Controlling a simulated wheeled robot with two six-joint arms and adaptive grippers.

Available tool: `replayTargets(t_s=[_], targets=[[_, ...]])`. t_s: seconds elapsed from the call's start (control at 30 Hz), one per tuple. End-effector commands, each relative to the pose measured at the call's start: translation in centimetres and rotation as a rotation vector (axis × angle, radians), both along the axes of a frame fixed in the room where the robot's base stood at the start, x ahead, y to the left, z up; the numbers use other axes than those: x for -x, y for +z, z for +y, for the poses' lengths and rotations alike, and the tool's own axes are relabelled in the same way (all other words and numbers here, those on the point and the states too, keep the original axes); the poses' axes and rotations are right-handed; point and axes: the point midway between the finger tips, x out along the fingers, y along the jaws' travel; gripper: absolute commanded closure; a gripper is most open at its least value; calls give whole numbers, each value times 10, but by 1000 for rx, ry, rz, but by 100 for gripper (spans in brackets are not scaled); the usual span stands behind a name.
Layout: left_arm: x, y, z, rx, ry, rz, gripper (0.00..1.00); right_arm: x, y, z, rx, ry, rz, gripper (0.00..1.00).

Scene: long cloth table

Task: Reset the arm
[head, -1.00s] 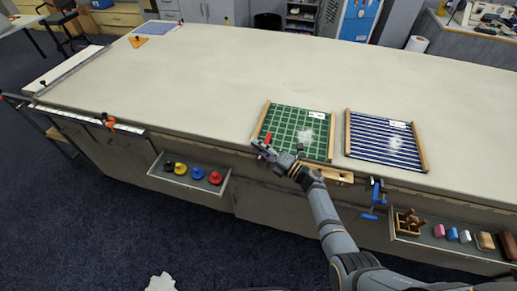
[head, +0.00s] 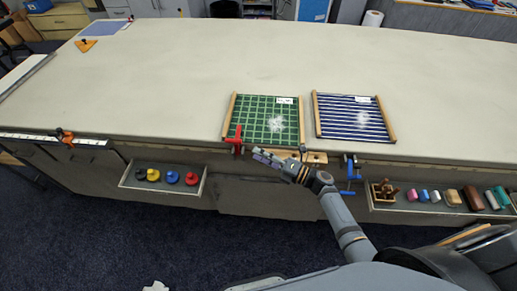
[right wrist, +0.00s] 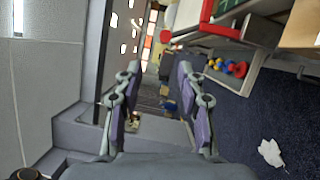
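My right gripper (head: 258,156) is in front of the table's near edge, just below the green gridded board (head: 263,118) in the head view. In the right wrist view its two fingers (right wrist: 158,82) stand apart with nothing between them, so it is open and empty. My right arm comes up from the lower right. My left gripper is not in view.
The blue striped board (head: 354,116) lies right of the green one on the long table (head: 170,85). A red clamp (head: 237,140) and a blue clamp (head: 350,174) sit at the near edge. Trays with colored knobs (head: 172,177) and blocks (head: 453,197) hang below. Most of the tabletop is clear.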

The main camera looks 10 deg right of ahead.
Motion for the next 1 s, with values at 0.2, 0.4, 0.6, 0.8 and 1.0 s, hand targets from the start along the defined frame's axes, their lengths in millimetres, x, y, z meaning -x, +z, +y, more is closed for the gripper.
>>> replayTargets(t_s=[0.2, 0.4, 0.6, 0.8, 1.0], targets=[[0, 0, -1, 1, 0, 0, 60, 0, -1, 0, 1, 0, 1, 61], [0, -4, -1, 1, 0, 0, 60, 14, -69, -3, 280, -14, -47, 61], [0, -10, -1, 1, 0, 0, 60, 82, -228, -30, 1022, 181, -255, 61], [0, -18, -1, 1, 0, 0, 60, 197, -358, -84, 1667, 781, -662, 61], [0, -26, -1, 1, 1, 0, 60, 331, -435, -142, 1799, 1774, -1454, 61]])
